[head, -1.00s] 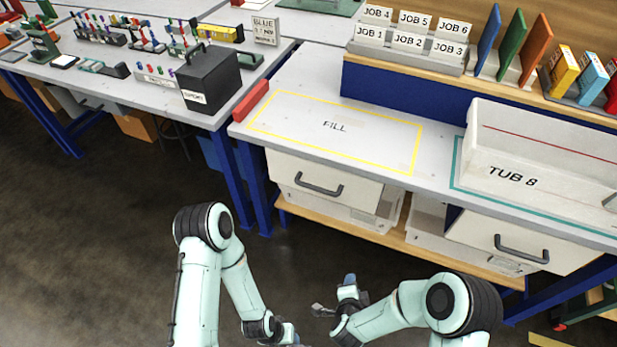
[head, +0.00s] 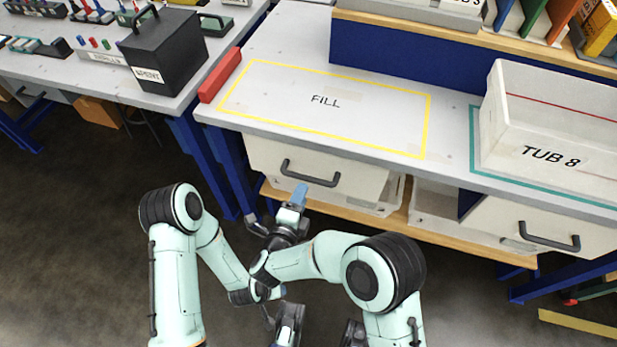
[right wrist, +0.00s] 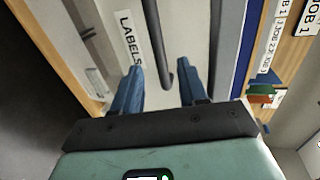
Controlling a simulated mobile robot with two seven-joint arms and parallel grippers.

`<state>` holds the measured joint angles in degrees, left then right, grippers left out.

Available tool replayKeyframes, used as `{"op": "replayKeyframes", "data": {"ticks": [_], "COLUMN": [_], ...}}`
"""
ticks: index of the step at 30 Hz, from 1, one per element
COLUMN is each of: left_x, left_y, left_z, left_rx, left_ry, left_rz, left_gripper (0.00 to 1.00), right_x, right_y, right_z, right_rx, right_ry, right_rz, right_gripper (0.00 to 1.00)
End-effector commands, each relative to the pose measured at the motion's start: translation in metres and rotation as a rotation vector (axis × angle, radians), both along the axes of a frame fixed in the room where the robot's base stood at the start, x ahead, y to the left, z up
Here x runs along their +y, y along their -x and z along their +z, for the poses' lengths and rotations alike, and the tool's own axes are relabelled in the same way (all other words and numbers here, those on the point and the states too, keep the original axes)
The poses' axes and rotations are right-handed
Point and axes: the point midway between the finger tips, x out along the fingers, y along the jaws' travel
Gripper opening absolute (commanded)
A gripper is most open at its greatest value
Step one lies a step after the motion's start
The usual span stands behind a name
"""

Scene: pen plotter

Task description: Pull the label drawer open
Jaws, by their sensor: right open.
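The label drawer (head: 355,190) is the pale drawer under the left part of the bench, and it looks closed. Its dark bar handle (head: 311,175) is on the front. In the right wrist view the drawer front carries a LABELS tag (right wrist: 130,38), and the handle (right wrist: 154,45) runs between the fingers. My right gripper (head: 300,196) is at the handle; in the wrist view its blue fingers (right wrist: 161,88) are apart, one on each side of the bar, with gaps visible. My left gripper (head: 279,291) is low, near my right forearm, its fingers mostly hidden.
The bench top (head: 300,65) has a yellow FILL outline above the drawer. A white TUB 8 (head: 540,125) stands to the right. Another handled drawer (head: 500,225) is below it. A wooden lower shelf (head: 440,230) runs under the bench. Open floor lies in front.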

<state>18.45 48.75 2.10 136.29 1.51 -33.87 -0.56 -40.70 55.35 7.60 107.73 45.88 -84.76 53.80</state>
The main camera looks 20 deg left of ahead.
Motion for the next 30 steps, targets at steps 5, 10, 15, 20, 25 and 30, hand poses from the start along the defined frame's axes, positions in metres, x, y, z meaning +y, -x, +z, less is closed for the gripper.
{"op": "replayKeyframes", "data": {"ticks": [5,10,15,20,25,30], "left_x": [0.006,0.007,0.009,0.009,0.009,0.009], "left_y": [-0.007,0.002,0.008,0.009,0.009,0.009], "left_z": [-0.011,-0.02,-0.025,-0.025,-0.025,-0.025], "left_rx": [-0.014,0.016,0.036,0.039,0.039,0.039], "left_ry": [-0.012,-0.012,-0.012,-0.011,-0.011,-0.01], "left_rz": [0.01,0.013,0.013,0.014,0.014,0.013], "left_gripper": [0.43,0.43,0.43,0.43,0.43,0.43], "right_x": [-0.002,-0.002,-0.003,-0.003,-0.002,-0.002], "right_y": [-0.038,-0.063,-0.075,-0.077,-0.077,-0.077], "right_z": [-0.01,-0.015,-0.017,-0.017,-0.017,-0.017], "right_rx": [0.001,0.0,0.0,0.001,0.001,0.001], "right_ry": [0.001,0.001,0.001,0.002,0.002,0.002], "right_rz": [-0.003,0.0,0.0,0.003,0.003,0.003], "right_gripper": [0.42,0.42,0.42,0.42,0.36,0.0]}}
